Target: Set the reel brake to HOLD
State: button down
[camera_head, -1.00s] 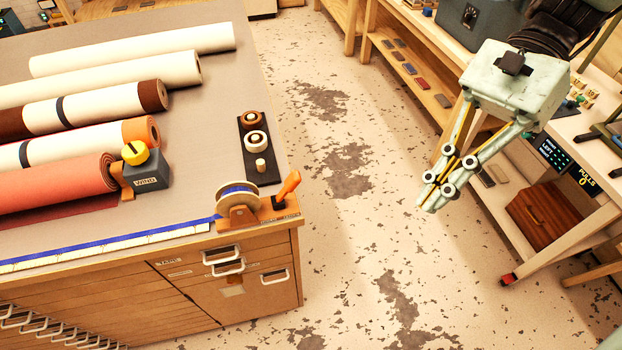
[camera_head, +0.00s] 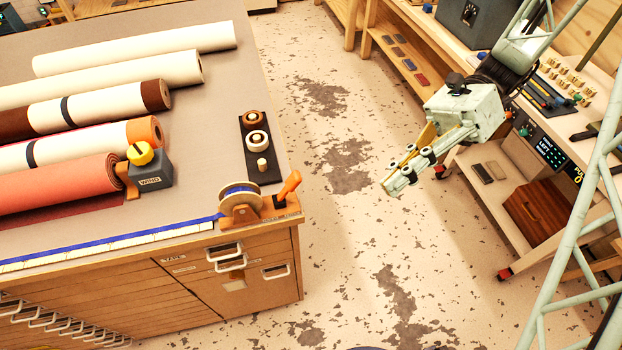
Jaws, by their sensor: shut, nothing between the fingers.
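The reel (camera_head: 239,199) with blue foil or tape sits in a wooden holder (camera_head: 240,216) at the near right corner of the worktable. An orange brake lever (camera_head: 288,186) stands up from the holder's base, tilted to the right. Lettering on the base front is too small to read, so I cannot tell which setting the lever is at. A blue strip (camera_head: 120,237) runs left from the reel along the table's front edge. My gripper (camera_head: 388,190) is shut and empty over the aisle floor, to the right of the lever and clear of it, pointing left and downward.
The worktable (camera_head: 215,130) holds several large rolls (camera_head: 120,75), a grey winder box with a yellow knob (camera_head: 150,168), and a dark tray with small rolls (camera_head: 270,172). Shelving with a dark brown box (camera_head: 538,210) stands at right. The aisle between is clear.

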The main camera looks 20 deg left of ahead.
jog(key=w+a+f+m+y+p, duration=0.2)
jog(key=w+a+f+m+y, duration=0.1)
jog(key=f+m+y, duration=0.3)
jog(key=w+a+f+m+y+p, duration=0.3)
jog(key=f+m+y, duration=0.4)
jog(key=f+m, duration=0.3)
jog(key=shift+w+f, duration=0.5)
jog(key=shift+w, duration=0.35)
jog(key=shift+a, duration=0.1)
jog(key=shift+r+p, duration=0.1)
jog(key=shift+p, duration=0.2)
